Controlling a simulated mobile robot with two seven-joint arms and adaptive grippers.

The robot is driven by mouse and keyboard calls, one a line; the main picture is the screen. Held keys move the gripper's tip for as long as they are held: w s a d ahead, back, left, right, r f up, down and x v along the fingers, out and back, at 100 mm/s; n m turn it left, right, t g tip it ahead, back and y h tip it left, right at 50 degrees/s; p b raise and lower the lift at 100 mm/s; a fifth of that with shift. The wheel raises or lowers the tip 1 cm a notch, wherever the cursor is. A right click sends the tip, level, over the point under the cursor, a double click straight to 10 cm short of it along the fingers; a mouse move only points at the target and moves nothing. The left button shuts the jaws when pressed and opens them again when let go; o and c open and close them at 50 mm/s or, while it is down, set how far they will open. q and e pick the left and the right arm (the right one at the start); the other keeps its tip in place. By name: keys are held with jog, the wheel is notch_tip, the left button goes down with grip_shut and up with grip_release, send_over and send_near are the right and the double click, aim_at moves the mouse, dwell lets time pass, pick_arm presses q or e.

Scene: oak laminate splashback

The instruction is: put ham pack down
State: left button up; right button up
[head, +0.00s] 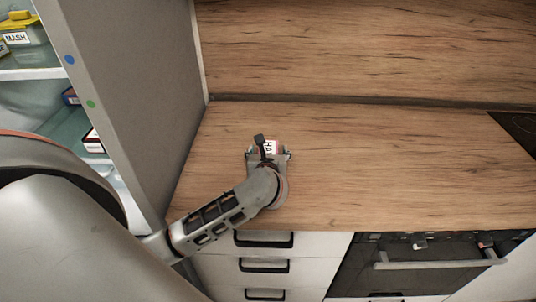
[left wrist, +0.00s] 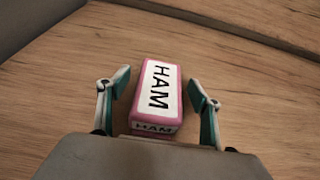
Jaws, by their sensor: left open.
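The ham pack (left wrist: 158,92) is a pink box with a white label reading HAM. In the left wrist view it lies on the wooden counter between the two spread fingers of my left gripper (left wrist: 158,100), with a gap on each side. In the head view the ham pack (head: 268,148) shows only in part, behind my left gripper (head: 268,155), near the left part of the counter. The left gripper is open and points down at the pack. My right gripper is in neither view.
The wooden counter (head: 380,160) is clear to the right, up to a dark hob (head: 518,128). A wooden splashback (head: 370,50) rises behind. A grey panel (head: 135,90) bounds the left, beside shelves with a yellow-lidded MASH tub (head: 28,45). Drawers and an oven (head: 430,265) are below.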

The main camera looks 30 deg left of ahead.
pick_arm(q)
jog(key=c, duration=1.5)
jog(key=shift+r, duration=0.1)
